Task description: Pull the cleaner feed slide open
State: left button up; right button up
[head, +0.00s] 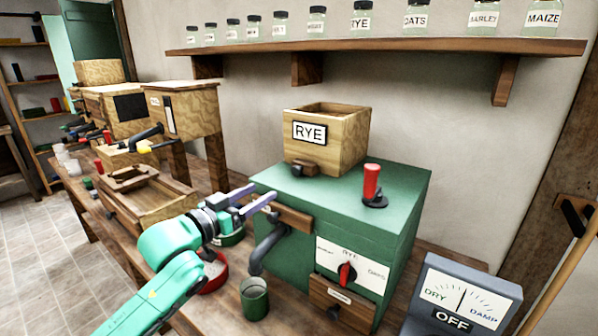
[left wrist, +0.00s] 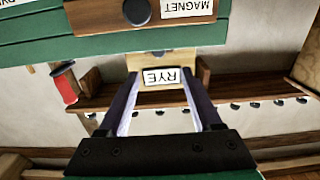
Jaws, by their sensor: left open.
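The green cleaner (head: 340,215) stands on the bench with a wooden RYE hopper (head: 345,140) on top. A small wooden slide with a dark knob (head: 305,167) sits at the hopper's front foot; I take it for the feed slide. My left gripper (head: 265,193) is open and empty, in front of the cleaner, left of and below that slide. In the left wrist view, which is upside down, the RYE label (left wrist: 165,77) shows between my open fingers (left wrist: 161,90). The MAGNET drawer (left wrist: 170,10) shows above them. My right gripper is out of view.
A red-handled lever (head: 372,183) stands on the cleaner's top, right of the hopper. A dark spout (head: 265,248), a green cup (head: 254,298) and a red-rimmed bowl (head: 213,272) are below my gripper. A DRY/DAMP meter (head: 460,300) stands at right.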

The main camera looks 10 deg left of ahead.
aim_at(295, 172)
pick_arm(q)
jog(key=p+x, duration=0.1)
jog(key=x, duration=0.5)
jog(key=p+x, duration=0.2)
jog(key=x, duration=0.4)
jog(key=shift+w+d+r, duration=0.1)
jog(key=shift+r, duration=0.15)
jog(key=shift+d, duration=0.1)
jog(key=shift+w+f, duration=0.1)
grip_shut()
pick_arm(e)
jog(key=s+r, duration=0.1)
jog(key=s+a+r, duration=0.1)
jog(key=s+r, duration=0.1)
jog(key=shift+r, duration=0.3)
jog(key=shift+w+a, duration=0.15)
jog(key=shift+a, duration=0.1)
